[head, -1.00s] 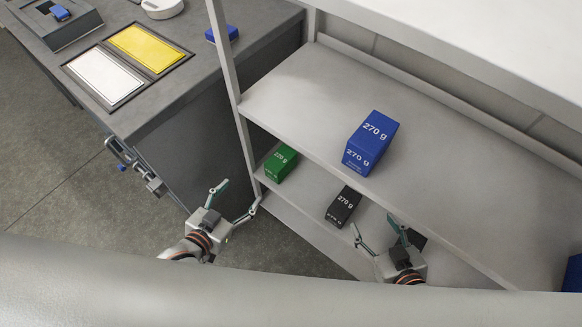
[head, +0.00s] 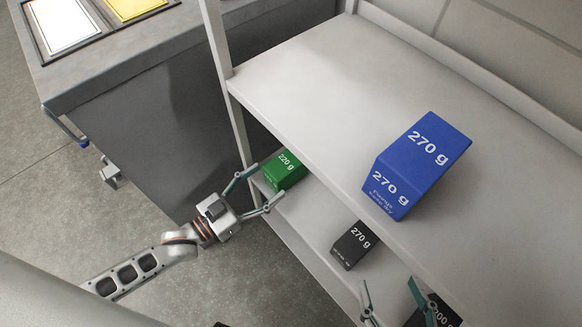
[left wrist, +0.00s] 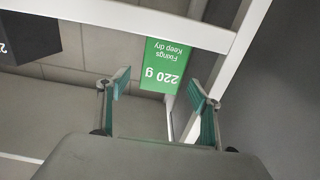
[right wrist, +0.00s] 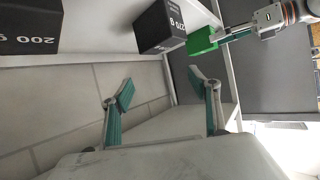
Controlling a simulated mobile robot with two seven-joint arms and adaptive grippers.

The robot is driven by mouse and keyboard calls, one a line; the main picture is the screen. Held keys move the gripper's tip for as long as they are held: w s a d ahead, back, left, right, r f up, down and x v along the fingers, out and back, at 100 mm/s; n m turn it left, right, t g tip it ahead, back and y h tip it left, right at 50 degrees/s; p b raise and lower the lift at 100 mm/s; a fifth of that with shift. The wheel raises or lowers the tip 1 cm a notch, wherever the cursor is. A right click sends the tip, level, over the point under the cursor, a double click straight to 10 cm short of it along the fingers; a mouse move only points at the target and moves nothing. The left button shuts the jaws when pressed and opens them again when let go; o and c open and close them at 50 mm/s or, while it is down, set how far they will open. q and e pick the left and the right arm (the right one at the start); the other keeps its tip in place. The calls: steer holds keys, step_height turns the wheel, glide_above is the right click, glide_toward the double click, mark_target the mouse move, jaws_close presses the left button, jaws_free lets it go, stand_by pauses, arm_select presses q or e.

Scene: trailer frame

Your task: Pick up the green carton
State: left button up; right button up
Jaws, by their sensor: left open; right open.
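The green carton (head: 286,170), marked 220 g, sits at the left end of the lower shelf, partly hidden behind the shelf post and upper shelf edge. My left gripper (head: 267,184) is open right at the carton's near side. In the left wrist view the green carton (left wrist: 166,64) appears ahead, between the two open fingers (left wrist: 160,88) and closer to the right one. The right wrist view shows the green carton (right wrist: 203,41) beside a left finger; whether they touch I cannot tell. My right gripper (head: 390,288) is open and empty by the lower shelf's front, further right.
A black 270 g carton (head: 353,246) and a black 200 g carton (head: 440,312) stand on the lower shelf (head: 315,205). A blue 270 g carton (head: 417,165) stands on the upper shelf (head: 290,85). The shelf post (head: 228,90) rises left of the green carton, next to a grey bench (head: 130,90).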

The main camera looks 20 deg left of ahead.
mark_target(270, 179)
arm_select(q)
steer(key=shift+w+d, duration=0.15)
steer(key=shift+w, duration=0.15)
steer(key=x, duration=0.2)
steer(key=shift+w+d, duration=0.15)
steer(key=shift+w, duration=0.05)
steer(key=b+x, duration=0.1)
steer(key=x, duration=0.2)
steer(key=shift+w+d, duration=0.1)
steer(key=shift+w, duration=0.1)
steer(key=shift+w+d+r+b, duration=0.15)
steer(key=shift+w+d+b, duration=0.2)
steer(key=shift+w, duration=0.15)
steer(key=shift+r, duration=0.1)
steer(key=c, duration=1.4)
arm_select(e)
steer(key=shift+s+a+m+y, duration=0.1)
steer(key=shift+a+m+y, duration=0.2)
steer(key=shift+a+m, duration=0.5)
